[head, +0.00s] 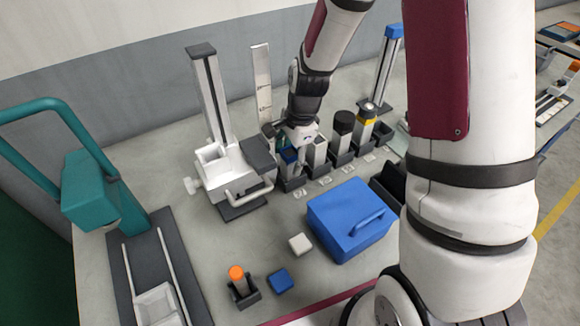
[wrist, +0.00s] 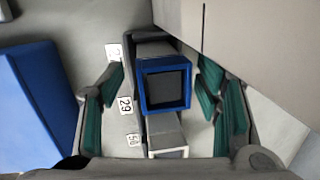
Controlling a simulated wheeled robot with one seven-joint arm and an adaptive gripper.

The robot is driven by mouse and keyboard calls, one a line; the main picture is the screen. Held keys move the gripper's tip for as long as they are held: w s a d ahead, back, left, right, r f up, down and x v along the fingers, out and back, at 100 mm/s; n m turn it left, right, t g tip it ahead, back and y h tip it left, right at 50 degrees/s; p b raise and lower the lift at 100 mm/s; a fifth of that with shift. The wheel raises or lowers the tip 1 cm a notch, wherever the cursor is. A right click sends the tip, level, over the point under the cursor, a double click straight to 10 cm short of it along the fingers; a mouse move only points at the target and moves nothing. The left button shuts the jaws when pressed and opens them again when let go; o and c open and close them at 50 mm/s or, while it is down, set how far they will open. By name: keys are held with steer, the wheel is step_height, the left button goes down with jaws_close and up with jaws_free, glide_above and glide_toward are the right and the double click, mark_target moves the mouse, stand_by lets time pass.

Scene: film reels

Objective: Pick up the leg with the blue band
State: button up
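The leg with the blue band (wrist: 185,88) is square in section, with a dark end framed by blue, and stands upright in the wrist view. In the head view it shows partly (head: 288,157) in the leftmost of several dark holders, below my gripper (head: 290,142). My gripper (wrist: 163,95) is open, with one teal-padded finger on each side of the leg and a gap visible on both sides. A grey leg (wrist: 166,140) stands just beside it in the wrist view.
Other legs stand in the row to the right, one black-topped (head: 343,123), one yellow-banded (head: 365,119). A white stand (head: 225,170) is close on the left. A blue box with a handle (head: 345,215) is in front. An orange-topped piece (head: 236,273) stands at front left.

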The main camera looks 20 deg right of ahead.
jaws_close()
steer(key=shift+w+r, duration=0.1)
